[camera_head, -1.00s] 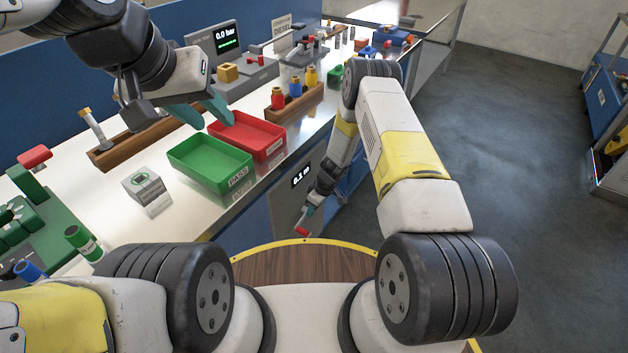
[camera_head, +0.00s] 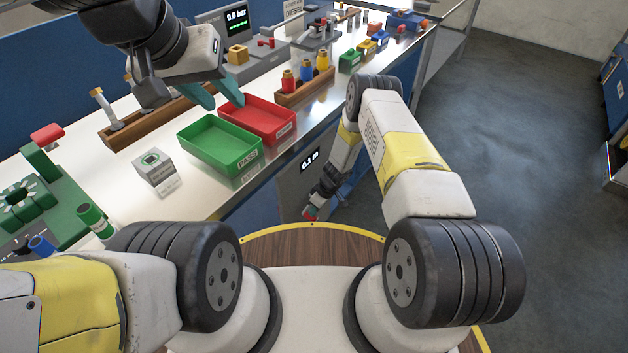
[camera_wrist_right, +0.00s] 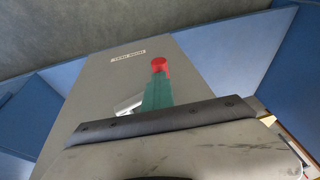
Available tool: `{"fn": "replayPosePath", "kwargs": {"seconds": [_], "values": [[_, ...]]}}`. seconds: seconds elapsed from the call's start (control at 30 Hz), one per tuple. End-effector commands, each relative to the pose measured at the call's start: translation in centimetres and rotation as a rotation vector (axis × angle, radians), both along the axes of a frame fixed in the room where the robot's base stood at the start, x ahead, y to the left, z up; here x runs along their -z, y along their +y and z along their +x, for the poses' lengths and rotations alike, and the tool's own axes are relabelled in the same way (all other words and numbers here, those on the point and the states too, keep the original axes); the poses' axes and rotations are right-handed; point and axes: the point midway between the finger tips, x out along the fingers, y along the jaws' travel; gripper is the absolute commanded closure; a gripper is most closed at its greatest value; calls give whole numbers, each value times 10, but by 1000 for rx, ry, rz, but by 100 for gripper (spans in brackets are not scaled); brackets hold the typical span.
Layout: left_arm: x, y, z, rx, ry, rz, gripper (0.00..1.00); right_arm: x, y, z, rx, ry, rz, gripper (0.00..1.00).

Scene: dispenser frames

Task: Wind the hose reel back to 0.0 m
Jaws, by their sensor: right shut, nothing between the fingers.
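The hose reel's grey panel (camera_head: 290,190) is on the bench front, with a display (camera_head: 310,159) that appears to read 0.1 m. A crank with a red knob (camera_head: 309,213) sticks out low on it; the right wrist view also shows the red knob (camera_wrist_right: 160,64) and a silver crank bar (camera_wrist_right: 128,105). My right gripper (camera_head: 314,207) is at the knob, its teal fingers (camera_wrist_right: 158,92) shut and just below the knob in the wrist view. Whether they touch is unclear. My left gripper (camera_head: 227,106) is open and empty above the green and red trays.
A green PASS tray (camera_head: 222,170) and a red tray (camera_head: 283,140) stand on the bench. A wooden rack with coloured bottles (camera_head: 305,94), a small grey box (camera_head: 155,172) and a green machine (camera_head: 45,205) are also there.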

Motion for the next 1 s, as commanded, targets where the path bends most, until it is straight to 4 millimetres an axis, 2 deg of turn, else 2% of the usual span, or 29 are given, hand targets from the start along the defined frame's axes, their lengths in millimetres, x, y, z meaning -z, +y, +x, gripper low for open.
{"fn": "replayPosePath", "kwargs": {"seconds": [0.13, 0.53, 0.67, 0.77, 1.0], "values": [[0, 0, 0, 0, 0, 0, 64, 8, 2, -3, 0, 1, 2, 100], [0, 0, 0, 0, 0, 0, 64, 1, 2, 0, 0, 0, 1, 100], [0, 0, 0, 0, 0, 0, 64, -18, 1, 8, -1, -1, 2, 100], [0, 0, 0, 0, 0, 0, 64, -40, 0, 15, 1, -1, 2, 100], [0, 0, 0, 0, 0, 0, 64, -92, -12, 1, 2, 0, 2, 100]]}}
